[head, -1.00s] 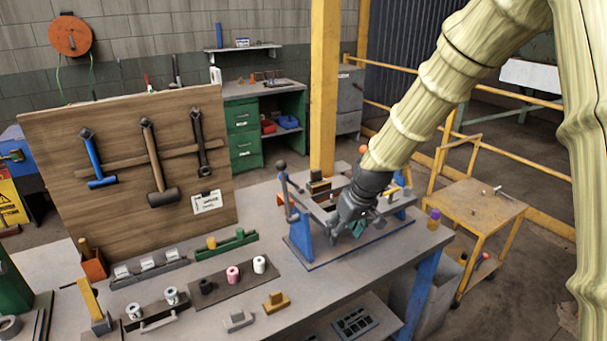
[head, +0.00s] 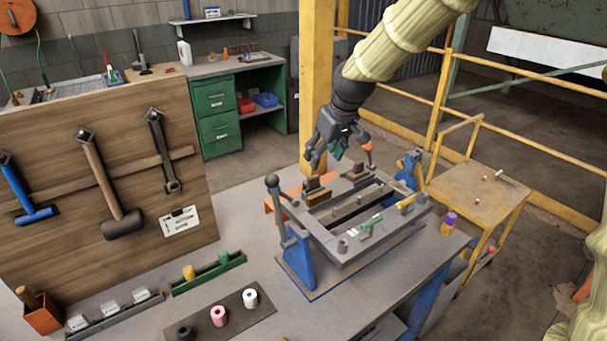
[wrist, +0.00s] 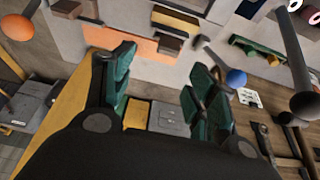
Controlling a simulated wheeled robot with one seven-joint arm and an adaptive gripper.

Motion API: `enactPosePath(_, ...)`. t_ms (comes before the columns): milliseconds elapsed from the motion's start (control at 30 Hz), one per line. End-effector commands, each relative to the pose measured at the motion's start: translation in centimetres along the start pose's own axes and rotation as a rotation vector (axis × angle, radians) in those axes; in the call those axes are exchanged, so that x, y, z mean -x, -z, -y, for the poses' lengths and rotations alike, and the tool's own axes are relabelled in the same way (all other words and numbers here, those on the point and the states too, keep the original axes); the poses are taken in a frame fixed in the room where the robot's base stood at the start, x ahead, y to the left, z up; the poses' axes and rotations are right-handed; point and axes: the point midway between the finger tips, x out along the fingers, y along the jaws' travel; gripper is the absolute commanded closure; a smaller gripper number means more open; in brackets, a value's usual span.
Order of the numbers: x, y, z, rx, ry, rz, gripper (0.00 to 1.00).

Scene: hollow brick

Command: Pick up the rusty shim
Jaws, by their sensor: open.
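I cannot tell for sure which piece is the rusty shim. A flat rust-orange piece (head: 276,203) lies on the bench behind the left of the grey fixture frame (head: 345,252), partly hidden by it. A similar orange sheet (wrist: 118,40) shows in the wrist view. A dark brown block (head: 313,184) and a tan block (head: 318,198) sit at the frame's back edge; brown blocks (wrist: 175,20) also show in the wrist view. My gripper (head: 326,158) is above the back of the frame, fingers apart and empty. The wrist view shows its green-padded fingers (wrist: 165,85) spread.
A ball-topped lever (head: 272,182) stands at the frame's left, and an orange-knobbed one (head: 368,147) at its back. The yellow post (head: 315,90) rises behind. The hammer board (head: 90,190) is at left. Small spools (head: 218,315) stand in front; bare bench lies between.

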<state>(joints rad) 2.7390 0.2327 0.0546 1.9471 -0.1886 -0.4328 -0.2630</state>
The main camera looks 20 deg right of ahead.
Motion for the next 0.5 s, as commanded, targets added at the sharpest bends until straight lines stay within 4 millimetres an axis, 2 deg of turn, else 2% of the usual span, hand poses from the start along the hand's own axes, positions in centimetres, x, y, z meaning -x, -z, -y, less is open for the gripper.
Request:
enactPosePath(167, -0.7, 0.0, 0.9, 0.011, 0.003, -0.003, 0.43)
enactPosePath(400, -4.5, 0.8, 1.2, 0.017, 0.008, 0.002, 0.43)
enactPosePath(500, -5.5, 0.9, 1.1, 0.017, 0.008, 0.004, 0.43)
